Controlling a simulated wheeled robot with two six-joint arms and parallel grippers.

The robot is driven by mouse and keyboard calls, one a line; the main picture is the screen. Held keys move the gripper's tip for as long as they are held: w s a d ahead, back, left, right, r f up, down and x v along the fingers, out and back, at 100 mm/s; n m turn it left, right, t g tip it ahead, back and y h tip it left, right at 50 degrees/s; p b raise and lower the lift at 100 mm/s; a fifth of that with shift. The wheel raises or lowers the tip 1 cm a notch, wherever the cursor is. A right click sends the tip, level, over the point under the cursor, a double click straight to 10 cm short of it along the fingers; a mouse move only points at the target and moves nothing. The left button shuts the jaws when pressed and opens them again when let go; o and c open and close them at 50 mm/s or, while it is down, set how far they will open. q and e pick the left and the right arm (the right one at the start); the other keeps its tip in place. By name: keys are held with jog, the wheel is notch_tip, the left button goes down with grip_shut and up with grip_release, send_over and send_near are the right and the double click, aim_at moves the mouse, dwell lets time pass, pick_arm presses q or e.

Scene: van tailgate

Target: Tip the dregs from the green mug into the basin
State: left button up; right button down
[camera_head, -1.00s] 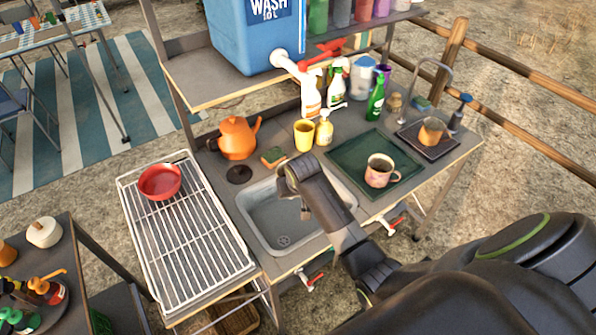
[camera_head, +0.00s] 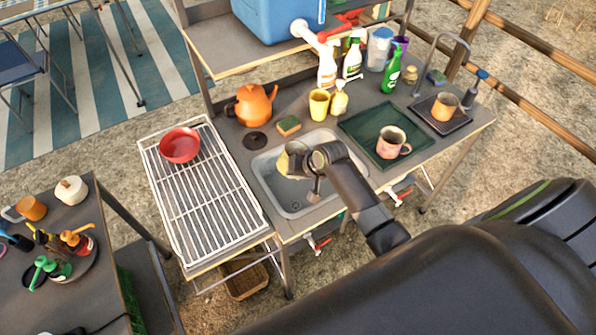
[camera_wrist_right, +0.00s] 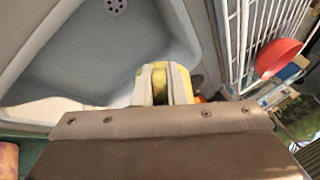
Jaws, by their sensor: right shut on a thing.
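The basin (camera_head: 312,208) is a grey sink set into the counter, with a drain in its floor; it also shows in the wrist view (camera_wrist_right: 85,50). My right gripper (camera_head: 303,162) is over the basin and shut on a yellowish-green thing, which looks like the green mug (camera_head: 287,161). Only part of this mug shows beside the gripper; the wrist view shows a pale yellow-green piece (camera_wrist_right: 178,84) beyond the gripper body. Its mouth and contents are hidden, and I cannot tell how far it is tilted. My left gripper is not in view.
A white drying rack (camera_head: 208,195) with a red bowl (camera_head: 180,145) lies left of the basin. An orange kettle (camera_head: 252,104), sponge (camera_head: 289,125), yellow cup (camera_head: 319,103) and bottles stand behind. A pink mug (camera_head: 391,141) sits on the green tray (camera_head: 362,119) to the right.

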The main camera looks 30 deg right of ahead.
jog(key=y, duration=0.1)
jog(key=f+m+t+y, duration=0.1)
jog(key=y, duration=0.1)
jog(key=shift+a+f, duration=0.1)
jog(key=shift+f, duration=0.1)
jog(key=t+y+b, duration=0.1)
jog(key=y+b, duration=0.1)
jog(key=b, duration=0.3)
jog(key=d+m+t+y+b, duration=0.1)
jog(key=t+y+b, duration=0.1)
jog(key=b, duration=0.4)
jog(key=d+m+t+y+b, duration=0.1)
jog(key=y+b, duration=0.2)
jog(key=b, duration=0.3)
jog(key=shift+s+r+t, duration=0.2)
jog(key=shift+s+t, duration=0.05)
jog(key=shift+t, duration=0.05)
dwell(0.8)
jog(key=shift+a, duration=0.1)
